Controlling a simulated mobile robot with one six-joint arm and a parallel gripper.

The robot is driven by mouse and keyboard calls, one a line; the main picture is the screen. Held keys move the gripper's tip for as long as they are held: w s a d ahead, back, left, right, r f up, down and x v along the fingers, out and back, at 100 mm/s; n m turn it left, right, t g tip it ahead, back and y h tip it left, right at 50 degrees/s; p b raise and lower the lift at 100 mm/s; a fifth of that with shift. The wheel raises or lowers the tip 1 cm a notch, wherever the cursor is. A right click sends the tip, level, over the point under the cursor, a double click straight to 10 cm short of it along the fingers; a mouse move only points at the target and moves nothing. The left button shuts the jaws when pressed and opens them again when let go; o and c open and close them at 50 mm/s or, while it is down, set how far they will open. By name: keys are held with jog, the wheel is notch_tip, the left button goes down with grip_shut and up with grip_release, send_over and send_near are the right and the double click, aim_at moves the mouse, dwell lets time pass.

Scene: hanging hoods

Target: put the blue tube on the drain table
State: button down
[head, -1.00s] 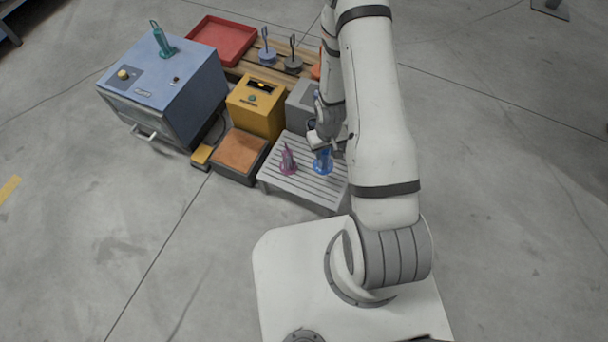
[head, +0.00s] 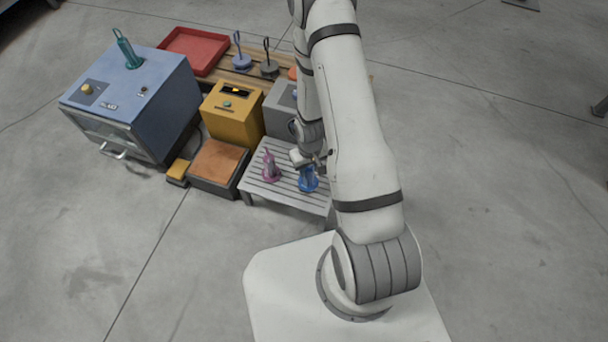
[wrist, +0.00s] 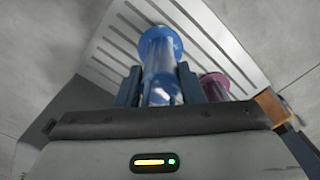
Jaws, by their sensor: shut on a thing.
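The blue tube (head: 308,182) is over the front right part of the drain table (head: 262,191), a grey slatted stand. My gripper (head: 312,165) is shut on it from above. In the wrist view the blue tube (wrist: 160,58) sits between the two dark fingers (wrist: 160,88), with its wide blue rim toward the slats. It looks upright and very low over the slats; I cannot tell whether it touches. My arm hides the right side of the table in the head view.
A purple tube (head: 270,168) stands on the drain table, left of the blue one. A brown-topped block (head: 216,163), a yellow box (head: 232,115) and a grey box (head: 281,117) crowd the table's left and back. A blue cabinet (head: 140,95) stands farther left.

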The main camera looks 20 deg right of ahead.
jog(key=shift+f+b, duration=0.3)
jog(key=shift+f, duration=0.5)
jog(key=shift+f, duration=0.2)
jog(key=c, duration=0.9)
grip_release()
jog(key=shift+c, duration=0.2)
jog(key=shift+r, duration=0.1)
